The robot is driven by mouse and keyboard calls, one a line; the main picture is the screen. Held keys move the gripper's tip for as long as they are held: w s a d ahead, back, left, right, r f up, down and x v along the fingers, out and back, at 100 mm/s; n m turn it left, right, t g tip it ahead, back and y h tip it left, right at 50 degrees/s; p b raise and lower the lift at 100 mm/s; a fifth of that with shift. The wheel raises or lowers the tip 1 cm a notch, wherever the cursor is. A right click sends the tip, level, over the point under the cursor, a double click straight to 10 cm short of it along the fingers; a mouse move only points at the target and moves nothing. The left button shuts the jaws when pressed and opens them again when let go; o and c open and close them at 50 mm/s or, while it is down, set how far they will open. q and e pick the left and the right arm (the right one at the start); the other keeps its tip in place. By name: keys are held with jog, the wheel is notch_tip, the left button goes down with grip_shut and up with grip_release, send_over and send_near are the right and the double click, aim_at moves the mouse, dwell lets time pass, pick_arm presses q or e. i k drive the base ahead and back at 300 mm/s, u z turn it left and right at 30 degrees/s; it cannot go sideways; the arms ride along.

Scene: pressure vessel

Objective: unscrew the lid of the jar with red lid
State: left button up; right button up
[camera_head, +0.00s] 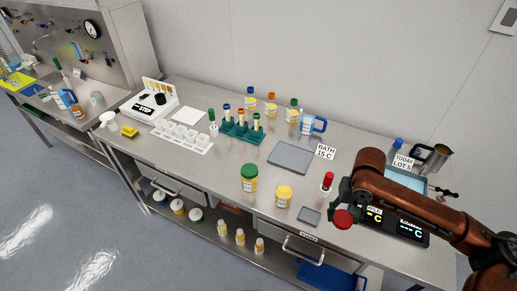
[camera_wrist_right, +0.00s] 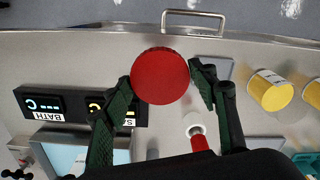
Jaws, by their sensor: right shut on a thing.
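A round red lid (camera_head: 343,219) is at the front right of the bench. It also shows large in the right wrist view (camera_wrist_right: 160,76), seen flat-on as a disc. My right gripper (camera_head: 345,207) is shut on it, with one dark finger on each side of the rim, as the wrist view shows (camera_wrist_right: 160,84). I cannot make out a jar body under the lid in either view, so I cannot tell whether the lid sits on a jar. My left gripper is not in view.
A red-topped tube (camera_head: 327,181) stands close left of my right gripper. A yellow-lidded jar (camera_head: 284,195) and a green-lidded jar (camera_head: 249,178) stand further left. A small grey pad (camera_head: 310,215) lies near the front edge. Black displays (camera_head: 411,228) lie to the right.

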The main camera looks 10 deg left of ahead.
aim_at(283, 193)
jog(key=z, duration=0.05)
jog(key=k, duration=0.35)
jog(key=u, duration=1)
jog(key=i, duration=1.85)
jog(key=z, duration=0.35)
